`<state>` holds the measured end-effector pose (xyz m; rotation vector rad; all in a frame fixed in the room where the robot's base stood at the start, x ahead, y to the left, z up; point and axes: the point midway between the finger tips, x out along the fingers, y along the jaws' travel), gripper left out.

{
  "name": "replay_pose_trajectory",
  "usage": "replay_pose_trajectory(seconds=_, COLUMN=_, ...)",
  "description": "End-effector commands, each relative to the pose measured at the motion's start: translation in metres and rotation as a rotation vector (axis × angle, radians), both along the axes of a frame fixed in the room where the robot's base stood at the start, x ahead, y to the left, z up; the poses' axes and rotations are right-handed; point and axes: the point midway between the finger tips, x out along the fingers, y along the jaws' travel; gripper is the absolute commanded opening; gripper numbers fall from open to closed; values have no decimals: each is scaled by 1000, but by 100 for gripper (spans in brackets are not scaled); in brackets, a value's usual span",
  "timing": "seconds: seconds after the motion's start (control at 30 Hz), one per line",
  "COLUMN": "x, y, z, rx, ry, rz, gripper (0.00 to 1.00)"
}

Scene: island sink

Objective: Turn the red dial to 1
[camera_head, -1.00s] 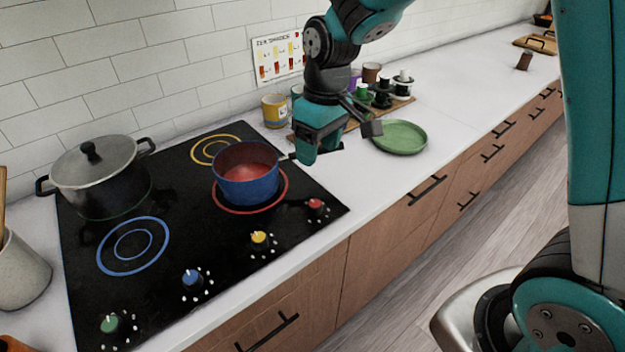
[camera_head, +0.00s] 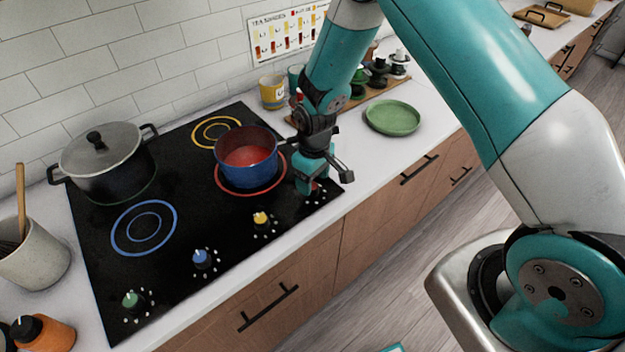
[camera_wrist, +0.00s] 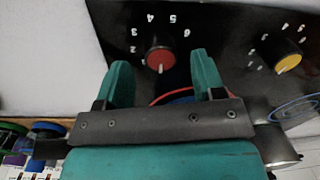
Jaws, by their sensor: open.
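The red dial (camera_wrist: 160,58) shows in the wrist view on the black cooktop, with white numbers in an arc around it; 2, 3, 4, 5 and 6 can be read. Its pale pointer faces toward my gripper, away from the 4 and 5. My gripper (camera_wrist: 160,78) is open, one teal finger to each side of and just short of the dial, apart from it. In the head view my gripper (camera_head: 318,185) is low over the cooktop's right corner and mostly hides the red dial (camera_head: 317,187).
A blue pot (camera_head: 247,172) with red contents stands on the red-ringed burner just left of my gripper. Yellow (camera_head: 261,219), blue (camera_head: 202,258) and green (camera_head: 131,298) dials line the front edge. A green plate (camera_head: 393,118) lies to the right. A lidded pot (camera_head: 105,165) stands at back left.

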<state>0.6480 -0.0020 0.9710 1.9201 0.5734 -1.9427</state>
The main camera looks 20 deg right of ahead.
Motion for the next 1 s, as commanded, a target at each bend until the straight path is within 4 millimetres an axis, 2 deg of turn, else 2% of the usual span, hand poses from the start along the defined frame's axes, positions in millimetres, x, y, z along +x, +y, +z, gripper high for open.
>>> replay_pose_trajectory(seconds=0.2, x=0, y=1, z=-22, rx=-1, ry=1, rz=0, gripper=62)
replay_pose_trajectory(seconds=0.53, x=0, y=1, z=-26, rx=1, ry=-1, rz=0, gripper=62)
replay_pose_trajectory(seconds=0.57, x=0, y=1, z=-26, rx=1, ry=-1, rz=0, gripper=58)
replay_pose_trajectory(seconds=0.7, x=0, y=1, z=-26, rx=0, ry=0, rz=0, gripper=26)
replay_pose_trajectory(seconds=0.77, x=0, y=1, z=-26, rx=0, ry=0, rz=0, gripper=13)
replay_pose_trajectory(seconds=1.0, x=0, y=1, z=-26, rx=0, ry=0, rz=-16, gripper=13)
